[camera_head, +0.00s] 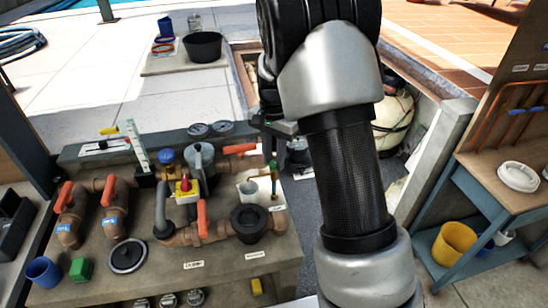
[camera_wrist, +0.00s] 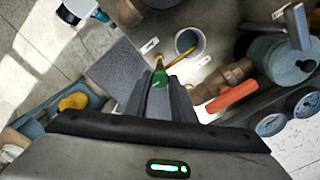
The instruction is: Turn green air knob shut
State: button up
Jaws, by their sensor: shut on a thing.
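The green air knob (camera_wrist: 160,79) shows in the wrist view between the tips of my two fingers. In the head view the green knob (camera_head: 273,164) sits on top of a thin upright brass pipe (camera_head: 274,185) at the right end of the pipe bench. My gripper (camera_wrist: 161,84) is shut on the knob, coming from above.
A grey-white cup (camera_head: 248,190) stands close left of the brass pipe. Orange-handled valves (camera_head: 202,218) and a red-and-yellow switch (camera_head: 185,187) stand further left on the bench. A dark round fitting (camera_head: 247,217) is in front. A blue-green side table (camera_head: 500,170) stands at right.

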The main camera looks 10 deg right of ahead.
aim_at(274, 163)
jog(key=o, duration=1.1)
jog(key=shift+c, duration=0.2)
notch_tip(274, 163, up, 18)
jog(key=shift+f, duration=0.25)
jog(key=s+r+n+t, duration=0.1)
jog(key=s+r+n, duration=0.15)
jog(key=s, duration=0.35)
jog(key=s+r+n+t, duration=0.1)
jog(key=s+r+t, duration=0.15)
jog(key=s, duration=0.35)
jog(key=s+f+n+t, duration=0.1)
jog(key=s+n, duration=0.1)
jog(key=s, duration=0.5)
jog(key=s+f+n+t, duration=0.1)
jog(key=s+f+n, duration=0.1)
jog(key=s, duration=0.5)
jog(key=shift+s+a+f+n, duration=0.25)
jog(key=shift+n, duration=0.6)
